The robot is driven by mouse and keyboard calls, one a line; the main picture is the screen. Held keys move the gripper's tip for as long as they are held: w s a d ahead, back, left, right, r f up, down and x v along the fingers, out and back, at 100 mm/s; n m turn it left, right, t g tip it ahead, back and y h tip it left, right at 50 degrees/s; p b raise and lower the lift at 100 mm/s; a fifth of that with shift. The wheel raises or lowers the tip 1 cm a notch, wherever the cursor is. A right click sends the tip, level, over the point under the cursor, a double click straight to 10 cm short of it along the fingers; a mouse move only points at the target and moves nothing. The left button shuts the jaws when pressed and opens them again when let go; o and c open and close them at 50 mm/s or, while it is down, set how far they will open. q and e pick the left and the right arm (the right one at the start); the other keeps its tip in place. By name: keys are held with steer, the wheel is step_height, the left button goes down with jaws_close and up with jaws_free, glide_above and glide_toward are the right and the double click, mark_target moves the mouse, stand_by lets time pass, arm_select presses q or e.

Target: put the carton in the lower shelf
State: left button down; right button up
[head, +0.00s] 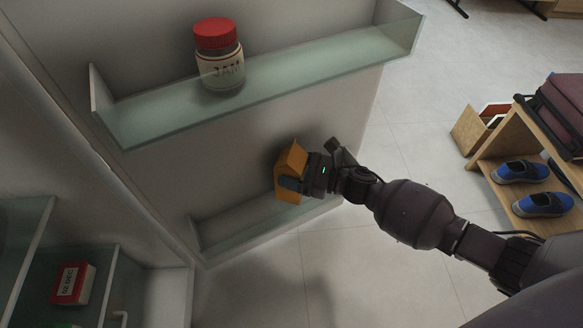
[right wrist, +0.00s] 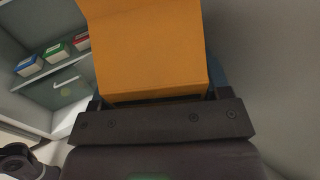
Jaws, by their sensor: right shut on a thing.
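An orange carton (head: 291,161) is held in my right gripper (head: 291,184), whose fingers are closed on it. In the head view the carton is over the lower door shelf (head: 228,222), near its right part. I cannot tell whether it touches the shelf. The carton (right wrist: 150,45) fills the top middle of the right wrist view, with the right gripper (right wrist: 158,98) at its near end. The upper door shelf (head: 290,82) is above the carton. My left gripper does not show.
A jam jar with a red lid (head: 219,55) stands on the upper door shelf. A red and white box (head: 74,283) sits inside the fridge at lower left. A wooden rack (head: 520,180) with blue shoes stands at right. The rest of the lower shelf looks empty.

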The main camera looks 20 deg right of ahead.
steer(key=shift+f+b, duration=0.3)
steer(key=shift+f, duration=0.05)
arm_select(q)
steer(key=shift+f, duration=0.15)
arm_select(e)
steer(key=shift+f, duration=0.1)
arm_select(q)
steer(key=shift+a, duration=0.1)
arm_select(e)
steer(key=shift+f, duration=0.15)
steer(key=o, duration=1)
